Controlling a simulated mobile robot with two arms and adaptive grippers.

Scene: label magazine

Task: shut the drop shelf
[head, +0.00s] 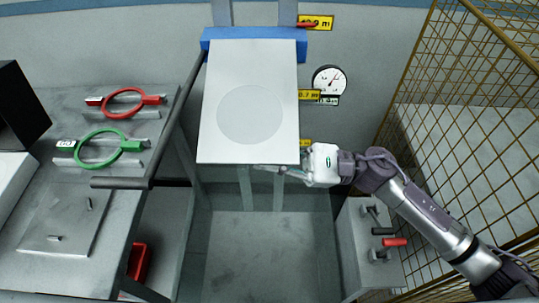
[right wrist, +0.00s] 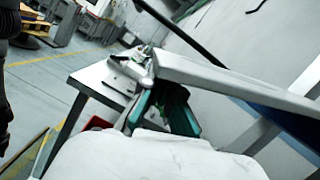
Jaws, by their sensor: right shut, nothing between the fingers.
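The drop shelf (head: 230,75) is a pale grey panel with a round disc on it, and it sticks out from a blue bar (head: 225,36) at the wall. It looks folded out. My right gripper (head: 277,168) is shut and empty at the shelf's near edge, toward its right corner. Its fingertips look just under or against that edge; contact is unclear. In the right wrist view the shelf (right wrist: 225,80) shows edge-on, close beside the teal fingers (right wrist: 160,110). My left gripper is not in view.
A dark bar (head: 180,125) runs along the shelf's left side and bends left. A bench with red (head: 125,117) and green (head: 80,155) rings stands left. A box with levers (head: 355,240) and a yellow mesh fence (head: 475,90) are right. The floor below the shelf looks clear.

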